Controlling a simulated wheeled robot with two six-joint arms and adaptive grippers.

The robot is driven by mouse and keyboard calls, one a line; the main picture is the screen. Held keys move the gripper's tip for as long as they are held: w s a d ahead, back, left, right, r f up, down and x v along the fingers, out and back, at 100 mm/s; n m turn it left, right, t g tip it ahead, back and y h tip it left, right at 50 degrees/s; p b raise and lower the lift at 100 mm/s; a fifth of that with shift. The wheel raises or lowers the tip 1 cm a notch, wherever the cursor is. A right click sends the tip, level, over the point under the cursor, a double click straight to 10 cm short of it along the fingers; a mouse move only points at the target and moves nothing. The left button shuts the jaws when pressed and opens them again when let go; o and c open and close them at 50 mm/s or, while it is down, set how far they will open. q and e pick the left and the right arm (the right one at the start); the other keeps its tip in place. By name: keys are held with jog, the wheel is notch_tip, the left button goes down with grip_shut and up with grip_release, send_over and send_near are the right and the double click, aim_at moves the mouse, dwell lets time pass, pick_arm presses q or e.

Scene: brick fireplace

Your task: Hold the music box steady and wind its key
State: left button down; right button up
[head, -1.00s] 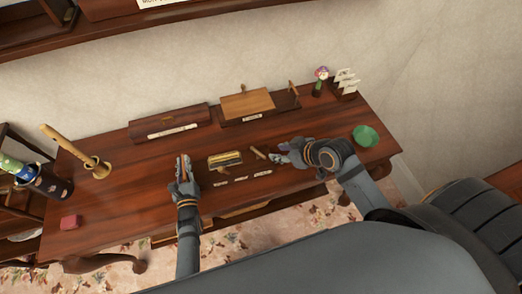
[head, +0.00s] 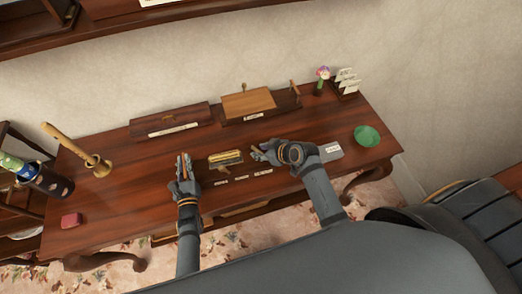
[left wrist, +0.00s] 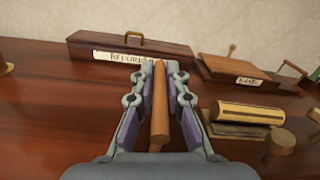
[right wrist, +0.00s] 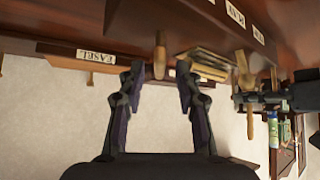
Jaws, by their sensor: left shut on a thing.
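The music box (head: 226,158), a brass cylinder on a small base, sits on the desk between my grippers; it also shows in the left wrist view (left wrist: 240,115). My left gripper (head: 184,170) is left of it, shut on a slim upright wooden rod (left wrist: 159,100), apart from the box. A wooden peg-like piece, apparently the key (left wrist: 281,145), is right of the box. My right gripper (right wrist: 158,70) is open. In its view the peg (right wrist: 159,52) shows between or just beyond the fingertips; I cannot tell whether they touch it.
A long labelled case (head: 170,121) and a wooden easel (head: 248,104) stand behind. A green dish (head: 367,135) is at right, a red block (head: 70,220) at front left. The desk's left middle is clear.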

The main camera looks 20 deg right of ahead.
jog(key=shift+w+f, duration=0.1)
grip_shut()
jog(key=shift+a, duration=0.1)
jog(key=shift+a+m+t+h, duration=0.1)
jog(key=shift+m+t+h, duration=0.3)
jog(key=shift+m+h, duration=0.95)
jog(key=shift+m+y, duration=0.25)
grip_release()
